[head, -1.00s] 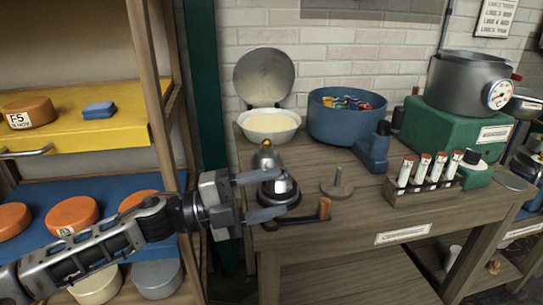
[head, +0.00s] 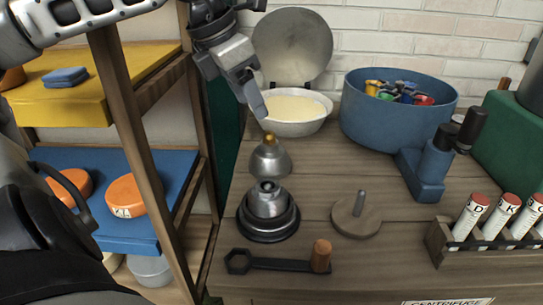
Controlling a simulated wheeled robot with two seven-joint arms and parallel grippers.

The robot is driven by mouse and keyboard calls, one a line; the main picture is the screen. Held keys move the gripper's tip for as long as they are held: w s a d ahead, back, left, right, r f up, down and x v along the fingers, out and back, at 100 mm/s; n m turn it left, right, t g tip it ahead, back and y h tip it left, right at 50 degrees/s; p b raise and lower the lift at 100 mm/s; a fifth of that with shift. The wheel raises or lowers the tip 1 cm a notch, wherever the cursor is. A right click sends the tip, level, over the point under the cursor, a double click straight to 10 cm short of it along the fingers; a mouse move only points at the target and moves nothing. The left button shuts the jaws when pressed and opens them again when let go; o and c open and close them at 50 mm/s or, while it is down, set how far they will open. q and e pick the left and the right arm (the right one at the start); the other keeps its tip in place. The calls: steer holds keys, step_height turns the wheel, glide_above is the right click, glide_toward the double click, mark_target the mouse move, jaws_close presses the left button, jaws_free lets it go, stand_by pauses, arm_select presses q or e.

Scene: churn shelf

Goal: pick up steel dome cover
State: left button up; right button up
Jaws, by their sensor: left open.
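The steel dome cover (head: 270,160) is a small shiny dome with a brass knob on top. It shows just behind a round steel piece on a dark base (head: 268,212), which overlaps its lower edge in the picture. My left gripper (head: 259,106) comes down from above, its fingertip a little above and left of the brass knob. It is open and apart from the dome; one finger shows clearly and the other is mostly hidden. My right gripper is not in view.
A white bowl of pale contents (head: 292,126) with a raised round lid stands close behind my gripper. A blue tub (head: 395,125) and blue stand (head: 432,170) are to the right. A wooden disc with a peg (head: 355,218), a wrench (head: 275,264) and a tube rack (head: 440,243) lie nearer.

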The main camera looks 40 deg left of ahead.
mark_target(267, 133)
arm_select(q)
steer(key=x, duration=0.9)
steer(key=shift+d, duration=0.15)
jaws_close()
stand_by(1.2)
